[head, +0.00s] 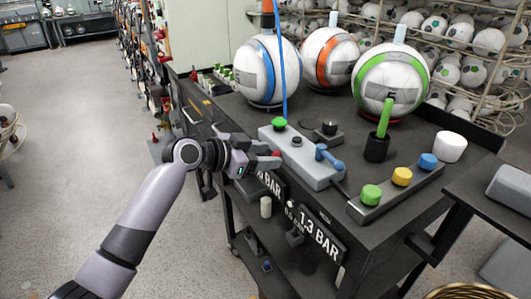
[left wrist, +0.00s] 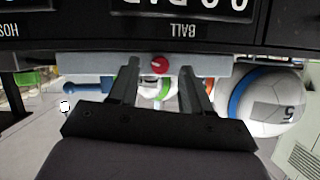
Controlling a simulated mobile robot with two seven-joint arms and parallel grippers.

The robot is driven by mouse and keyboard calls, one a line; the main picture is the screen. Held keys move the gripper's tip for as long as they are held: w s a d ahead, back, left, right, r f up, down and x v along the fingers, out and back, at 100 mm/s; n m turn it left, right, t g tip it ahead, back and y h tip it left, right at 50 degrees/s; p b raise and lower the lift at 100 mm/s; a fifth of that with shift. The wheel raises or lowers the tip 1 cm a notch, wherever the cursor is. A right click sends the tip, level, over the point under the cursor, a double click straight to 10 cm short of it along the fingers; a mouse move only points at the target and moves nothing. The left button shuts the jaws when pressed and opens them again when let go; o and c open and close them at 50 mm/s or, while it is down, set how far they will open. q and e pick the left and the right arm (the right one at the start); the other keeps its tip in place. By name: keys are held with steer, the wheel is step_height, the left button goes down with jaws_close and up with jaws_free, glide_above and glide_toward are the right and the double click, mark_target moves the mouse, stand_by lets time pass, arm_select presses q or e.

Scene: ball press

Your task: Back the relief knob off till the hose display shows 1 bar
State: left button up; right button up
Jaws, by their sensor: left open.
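The small red knob (head: 277,153) is on the front of the grey valve box (head: 318,174). My left gripper (head: 264,163) is open right in front of it. In the left wrist view, which is upside down, the red knob (left wrist: 159,64) with a white mark lies between the two spread fingers (left wrist: 160,80), apparently touching neither. The right-hand display (head: 320,234) reads 1.3 BAR; in the left wrist view its label, HOSE (left wrist: 8,30), is cut off. The display labelled BALL (left wrist: 183,30) is partly hidden by my gripper in the head view. My right gripper is not in view.
The box carries a green button (head: 279,123) and a blue lever (head: 328,156). Three striped balls (head: 267,70) stand behind on the dark cart. A strip with green, yellow and blue knobs (head: 401,177) sits at right.

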arm_select(q)
steer(key=shift+w+d+f, duration=0.15)
steer(key=shift+d, duration=0.1)
jaws_close()
steer(key=shift+w+a+n, duration=0.1)
steer(key=shift+n, duration=0.4)
steer(key=n+g, duration=0.1)
steer(key=n+g+h+b, duration=0.1)
steer(key=n, duration=0.1)
steer(key=shift+w+a+h, duration=0.1)
steer(key=shift+w+h, duration=0.05)
steer(key=shift+h, duration=0.15)
jaws_free()
steer(key=shift+a, duration=0.1)
